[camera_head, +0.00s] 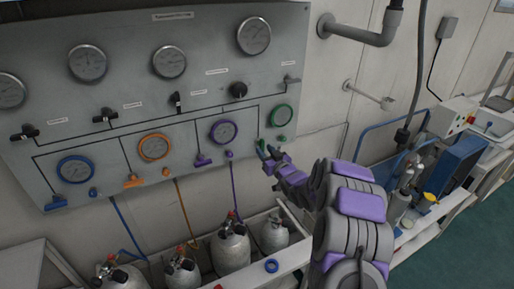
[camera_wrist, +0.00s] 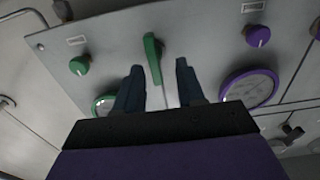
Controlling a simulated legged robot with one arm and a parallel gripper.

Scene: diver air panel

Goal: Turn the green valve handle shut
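The green valve handle (camera_wrist: 153,57) is an elongated lever on the grey panel, seen in the wrist view just beyond the space between my fingertips. In the head view the green handle (camera_head: 262,147) is small and partly hidden by my gripper (camera_head: 271,160). My gripper in the wrist view (camera_wrist: 160,67) is open, with one dark finger on each side of the handle's line. No finger clearly touches the handle. The exact depth between fingertips and handle is hard to tell.
A green knob (camera_wrist: 79,65) and green-rimmed gauge (camera_head: 282,115) are close by. A purple handle (camera_head: 203,160) and purple gauge (camera_head: 223,132) sit to the left in the head view. Grey cylinders (camera_head: 230,248) stand below the panel. A pipe (camera_head: 360,35) juts out at upper right.

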